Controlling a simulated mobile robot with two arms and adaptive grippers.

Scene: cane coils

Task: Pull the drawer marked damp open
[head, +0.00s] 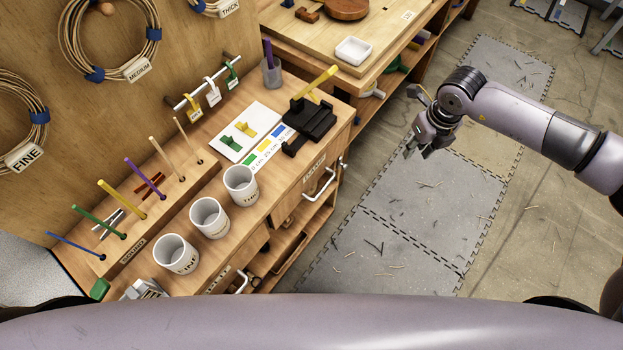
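The workbench front has a drawer (297,205) with a pale bar handle (319,184) and a small label (314,171) near its top edge. A second bar handle (240,283) shows lower left, with another small label beside it. Both labels are too small and slanted to read, so I cannot tell which drawer is marked damp. My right gripper (417,153) is over the grey floor mats, right of the bench and apart from both handles. Its fingers look spread and empty. My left gripper is not in view.
Three labelled cups (209,217) stand along the bench's front edge. A black fixture (308,124) with a yellow bar sits near the right corner. Open shelves (285,243) lie below the top. The matted floor (418,205) right of the bench is clear except for cane scraps.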

